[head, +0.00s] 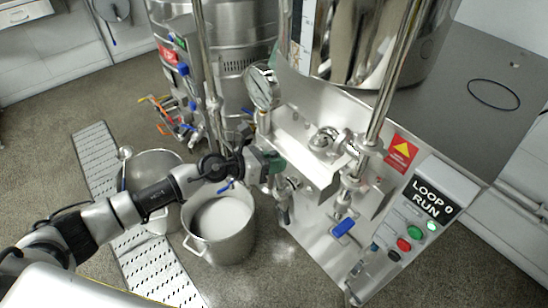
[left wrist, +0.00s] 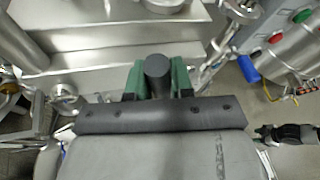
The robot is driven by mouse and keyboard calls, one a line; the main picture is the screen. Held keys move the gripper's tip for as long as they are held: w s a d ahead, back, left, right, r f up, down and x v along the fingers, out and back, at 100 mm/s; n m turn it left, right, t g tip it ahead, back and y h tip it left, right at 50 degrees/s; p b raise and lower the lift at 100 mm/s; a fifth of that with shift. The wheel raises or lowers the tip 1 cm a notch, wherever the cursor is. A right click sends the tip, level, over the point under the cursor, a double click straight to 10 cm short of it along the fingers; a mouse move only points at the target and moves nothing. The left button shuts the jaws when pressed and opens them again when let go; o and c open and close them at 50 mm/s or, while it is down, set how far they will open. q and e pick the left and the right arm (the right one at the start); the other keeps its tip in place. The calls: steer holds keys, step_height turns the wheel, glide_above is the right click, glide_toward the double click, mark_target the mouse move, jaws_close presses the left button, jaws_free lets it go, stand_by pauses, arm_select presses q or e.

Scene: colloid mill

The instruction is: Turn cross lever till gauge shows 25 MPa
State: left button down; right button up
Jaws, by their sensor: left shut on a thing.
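My left gripper (head: 264,163) reaches in from the left to the machine's front, below the gauge. It is shut on a dark round grip (left wrist: 157,72), which sits between its green fingers in the left wrist view. This grip appears to belong to the cross lever; the lever's other arms are hidden or cannot be made out. The round pressure gauge (head: 262,88) stands above on its stem, seen at a slant; its reading is too small to tell. A dark part with a green tip, probably my right gripper (left wrist: 264,131), shows at the right in the left wrist view.
Two steel pots, one with pale contents (head: 222,216) and one behind it (head: 150,170), stand below my left arm. A blue-handled valve (head: 343,227) and control panel (head: 412,228) reading "LOOP 0 RUN" are to the right. A slotted floor drain (head: 150,262) runs beneath.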

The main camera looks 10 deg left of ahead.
arm_select(q)
steer(key=c, duration=1)
jaws_free()
steer(key=b+v, duration=0.2)
steer(key=v, duration=0.8)
steer(key=shift+s+a+b, duration=0.25)
steer(key=shift+a+b, duration=0.05)
steer(key=shift+a, duration=0.05)
